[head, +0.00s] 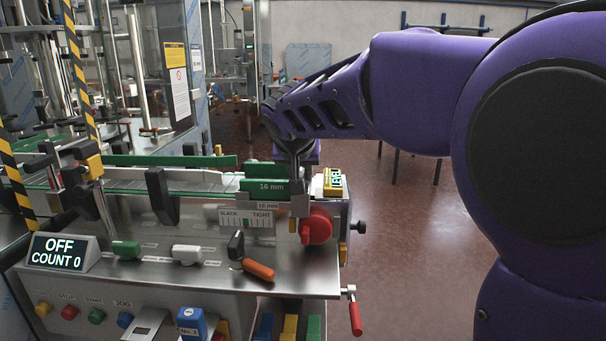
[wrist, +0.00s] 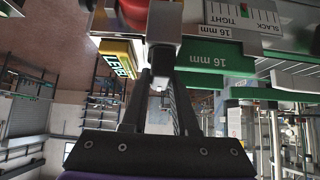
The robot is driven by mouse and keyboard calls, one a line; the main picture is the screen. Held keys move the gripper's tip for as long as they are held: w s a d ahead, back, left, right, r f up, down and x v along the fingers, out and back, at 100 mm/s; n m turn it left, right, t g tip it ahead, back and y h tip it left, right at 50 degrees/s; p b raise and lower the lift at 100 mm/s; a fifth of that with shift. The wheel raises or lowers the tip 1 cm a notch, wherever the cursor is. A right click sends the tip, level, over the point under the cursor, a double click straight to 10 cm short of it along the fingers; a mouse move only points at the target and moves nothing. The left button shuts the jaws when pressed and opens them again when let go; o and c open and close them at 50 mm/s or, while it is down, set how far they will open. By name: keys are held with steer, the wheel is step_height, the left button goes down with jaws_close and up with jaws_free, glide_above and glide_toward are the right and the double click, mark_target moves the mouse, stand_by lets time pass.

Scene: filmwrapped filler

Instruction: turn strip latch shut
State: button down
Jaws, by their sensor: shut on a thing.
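A green strip marked 16 mm (head: 265,187) lies along the machine's rail, with a grey end block (head: 299,206) at its right end. The strip also shows upside down in the wrist view (wrist: 212,57). My gripper (wrist: 160,82) points down at this end and is shut on a small grey piece that looks like the strip latch (wrist: 159,70). The fingers cover much of the piece, and its turn angle cannot be told. A red knob (head: 316,227) sits just below and right of the gripper.
A SLACK/TIGHT scale (head: 246,217) lies left of the knob. A yellow LEVEL box (head: 333,182) stands close on the right. A black lever (head: 236,245) and an orange handle (head: 259,270) are on the metal deck. A display (head: 59,252) reads OFF, COUNT 0.

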stand_by(0.3)
steer(key=c, duration=0.7)
jaws_free()
